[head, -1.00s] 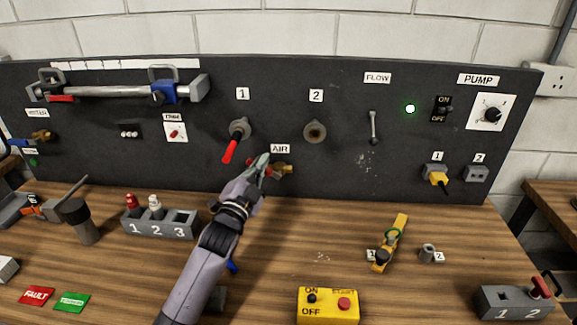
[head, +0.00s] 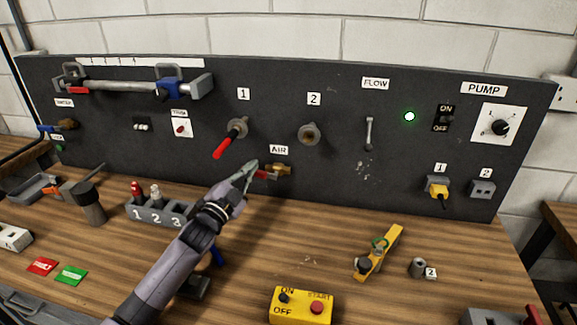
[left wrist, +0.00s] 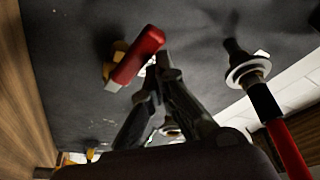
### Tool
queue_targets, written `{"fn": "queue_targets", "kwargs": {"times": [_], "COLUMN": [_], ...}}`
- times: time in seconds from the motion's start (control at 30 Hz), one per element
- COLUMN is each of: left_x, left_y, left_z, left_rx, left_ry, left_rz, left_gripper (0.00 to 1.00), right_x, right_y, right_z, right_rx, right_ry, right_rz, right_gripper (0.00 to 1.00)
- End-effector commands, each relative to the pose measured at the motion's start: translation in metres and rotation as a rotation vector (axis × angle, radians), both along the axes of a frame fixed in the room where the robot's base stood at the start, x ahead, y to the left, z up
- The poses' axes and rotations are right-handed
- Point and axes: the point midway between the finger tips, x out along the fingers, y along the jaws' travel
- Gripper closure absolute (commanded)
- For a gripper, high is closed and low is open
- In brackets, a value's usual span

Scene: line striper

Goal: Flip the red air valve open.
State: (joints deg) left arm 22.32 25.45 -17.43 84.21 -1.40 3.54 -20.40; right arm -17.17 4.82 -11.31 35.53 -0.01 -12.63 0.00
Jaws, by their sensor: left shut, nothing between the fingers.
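The air valve sits on the dark panel under the AIR label. Its brass body (head: 284,170) and part of its red handle (head: 266,176) show in the head view. The handle points left from the body there. In the left wrist view the red handle (left wrist: 137,56) lies just left of my fingertips, with brass behind it. My left gripper (head: 250,170) is shut and empty, with its tips close to the handle's free end; it also shows in the left wrist view (left wrist: 162,66). I cannot tell whether it touches the handle. My right gripper is out of view.
A red-handled valve (head: 228,135) marked 1 sits just above my gripper. Port 2 (head: 309,133) is to its right. A numbered grey block (head: 160,211) stands on the bench below left. A yellow control box (head: 302,306) sits in front.

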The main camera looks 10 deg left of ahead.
Motion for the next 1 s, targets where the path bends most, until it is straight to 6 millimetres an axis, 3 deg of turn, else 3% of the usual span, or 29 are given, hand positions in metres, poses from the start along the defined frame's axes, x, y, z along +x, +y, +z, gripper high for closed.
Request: {"fn": "queue_targets", "kwargs": {"times": [0.2, 0.43, 0.7, 0.77, 1.0], "left_x": [0.000, 0.001, 0.007, -0.007, -0.054], "left_y": [0.000, 0.000, 0.004, 0.004, 0.007], "left_z": [0.000, 0.006, 0.050, 0.028, 0.014], "left_rx": [0.000, 0.000, -0.001, -0.001, -0.002], "left_ry": [0.000, -0.001, -0.002, 0.005, 0.002], "left_rz": [0.000, 0.000, 0.003, 0.001, 0.002], "left_gripper": [1.00, 1.00, 1.00, 1.00, 1.00], "right_x": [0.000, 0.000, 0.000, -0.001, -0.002], "right_y": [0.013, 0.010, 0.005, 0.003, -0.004], "right_z": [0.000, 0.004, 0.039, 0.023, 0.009], "right_rx": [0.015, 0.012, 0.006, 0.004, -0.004], "right_ry": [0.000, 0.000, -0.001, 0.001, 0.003], "right_rz": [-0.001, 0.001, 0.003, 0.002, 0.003], "right_gripper": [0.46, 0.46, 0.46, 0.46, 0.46]}}
